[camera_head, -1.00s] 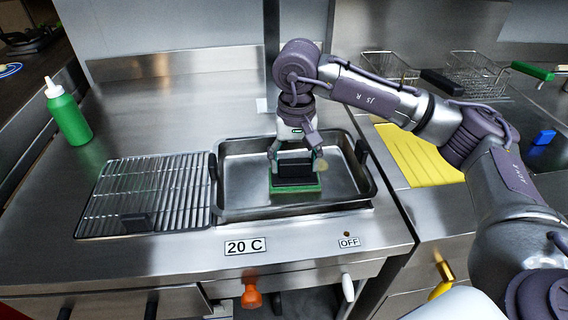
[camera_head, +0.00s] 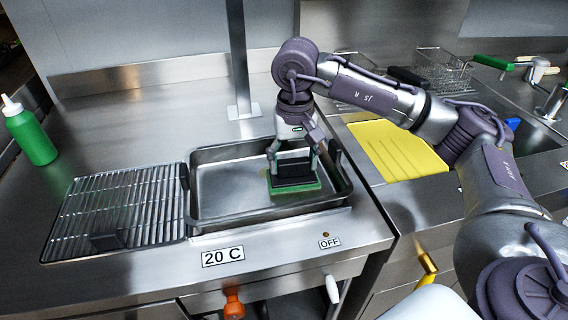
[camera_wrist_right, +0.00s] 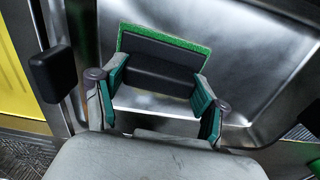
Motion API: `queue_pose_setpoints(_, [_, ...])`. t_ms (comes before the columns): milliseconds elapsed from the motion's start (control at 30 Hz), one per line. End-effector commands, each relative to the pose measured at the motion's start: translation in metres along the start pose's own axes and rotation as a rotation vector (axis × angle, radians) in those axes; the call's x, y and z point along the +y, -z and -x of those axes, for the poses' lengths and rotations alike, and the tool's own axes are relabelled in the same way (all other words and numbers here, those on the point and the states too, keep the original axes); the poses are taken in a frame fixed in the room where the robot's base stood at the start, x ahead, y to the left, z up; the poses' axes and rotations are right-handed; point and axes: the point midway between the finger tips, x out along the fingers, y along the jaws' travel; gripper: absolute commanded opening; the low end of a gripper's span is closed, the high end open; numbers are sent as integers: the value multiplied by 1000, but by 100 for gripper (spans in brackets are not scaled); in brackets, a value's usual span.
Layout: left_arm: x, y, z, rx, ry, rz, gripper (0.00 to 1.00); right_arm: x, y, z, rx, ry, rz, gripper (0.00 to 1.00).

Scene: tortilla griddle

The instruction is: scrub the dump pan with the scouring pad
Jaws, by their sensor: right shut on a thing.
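The dump pan (camera_head: 226,205) is a rectangular steel pan with black handles, set in the counter; its bare floor also shows in the right wrist view (camera_wrist_right: 262,50). The scouring pad (camera_head: 294,188) has a green base and a black grip block. It sits in the right part of the pan, apparently flat on the floor. It also shows in the right wrist view (camera_wrist_right: 165,50). My right gripper (camera_head: 295,160) is above the pad, its two fingers shut on the black block. In the right wrist view the fingers (camera_wrist_right: 155,95) stand on both sides of the block. My left gripper is not in view.
A wire rack (camera_head: 120,205) lies left of the pan. A green squeeze bottle (camera_head: 32,138) stands at the far left. A yellow ridged board (camera_head: 395,150) is right of the pan. Fryer baskets (camera_head: 440,75) are at the back right. A steel post (camera_head: 238,60) stands behind the pan.

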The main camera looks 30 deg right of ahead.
Motion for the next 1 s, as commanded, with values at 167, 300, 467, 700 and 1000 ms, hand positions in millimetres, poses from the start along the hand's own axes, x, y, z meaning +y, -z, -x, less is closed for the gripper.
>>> queue_pose_setpoints(167, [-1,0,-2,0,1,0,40,3,0,-3,-3,-3,1,40])
queue_pose_setpoints(300, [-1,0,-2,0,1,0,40,3,0,-3,-4,-3,1,40])
queue_pose_setpoints(467, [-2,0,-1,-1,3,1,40,-8,-1,-3,-5,-3,4,40])
queue_pose_setpoints(700, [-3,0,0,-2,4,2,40,-35,-1,-2,-5,-3,4,40])
queue_pose_setpoints(1000, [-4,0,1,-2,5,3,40,-48,-1,-2,-4,-3,2,40])
